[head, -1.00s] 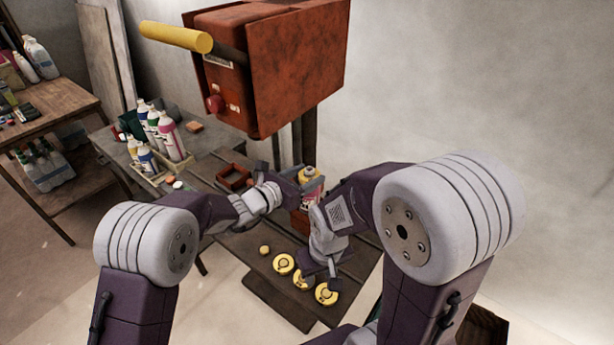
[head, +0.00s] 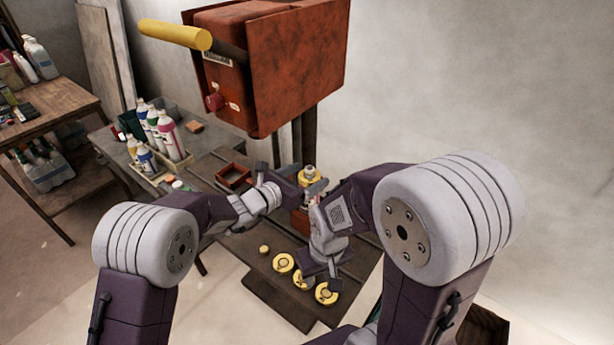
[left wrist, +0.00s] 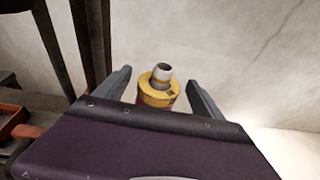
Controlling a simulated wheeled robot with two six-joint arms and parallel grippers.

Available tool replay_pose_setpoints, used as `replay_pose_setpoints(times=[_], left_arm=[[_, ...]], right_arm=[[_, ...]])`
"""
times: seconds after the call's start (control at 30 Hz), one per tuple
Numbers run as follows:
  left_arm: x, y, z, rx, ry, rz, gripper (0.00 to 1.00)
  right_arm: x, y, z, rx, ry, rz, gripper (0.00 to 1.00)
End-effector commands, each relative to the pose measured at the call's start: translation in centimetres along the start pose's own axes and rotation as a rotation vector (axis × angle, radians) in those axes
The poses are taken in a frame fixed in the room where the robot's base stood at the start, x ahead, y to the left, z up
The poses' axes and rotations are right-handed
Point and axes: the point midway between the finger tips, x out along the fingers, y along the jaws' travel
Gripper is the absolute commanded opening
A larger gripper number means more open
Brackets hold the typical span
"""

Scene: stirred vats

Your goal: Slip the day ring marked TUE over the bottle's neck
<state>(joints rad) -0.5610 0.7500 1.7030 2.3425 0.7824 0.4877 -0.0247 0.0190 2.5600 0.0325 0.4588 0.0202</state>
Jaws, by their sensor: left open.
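The bottle (head: 310,178) stands upright below the red-brown machine head, with a pale neck and a yellow collar-like ring around the neck's base. It also shows in the left wrist view (left wrist: 160,88), where dark marks on the yellow are too small to read. My left gripper (head: 305,184) is open, its fingers on either side of the bottle, apart from it in the left wrist view. Yellow day rings lie on the bench: a left one (head: 284,263), a middle one (head: 300,282) and a right one (head: 326,294). Their markings are unreadable. My right gripper (head: 323,272) hangs over the right rings; its jaws are unclear.
A red open box (head: 233,176) sits behind my left forearm. Several bottles in a tray (head: 178,165) stand at the bench's left. The machine head (head: 270,65) with its yellow-handled lever overhangs the bench.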

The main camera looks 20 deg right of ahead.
Motion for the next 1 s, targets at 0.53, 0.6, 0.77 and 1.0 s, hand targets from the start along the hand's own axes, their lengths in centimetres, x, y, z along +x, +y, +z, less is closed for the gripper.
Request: replay_pose_setpoints(times=[0.53, 0.6, 0.77, 1.0], left_arm=[[-8.8, 0.0, -0.1, 0.001, -0.001, 0.001, 0.79], [-9.0, 0.0, 0.0, 0.001, -0.001, 0.0, 0.79], [-9.0, 0.0, 0.0, 0.0, 0.0, 0.0, 0.79], [-9.0, 0.0, 0.0, 0.0, 0.0, 0.0, 0.79]], right_arm=[[1.9, 0.0, 0.2, 0.0, 0.0, 0.0, 0.36], [1.9, 0.0, 0.2, 0.0, 0.0, 0.0, 0.36], [1.9, 0.0, 0.2, 0.0, 0.0, 0.0, 0.36], [1.9, 0.0, 0.2, 0.0, 0.0, 0.0, 0.36]])
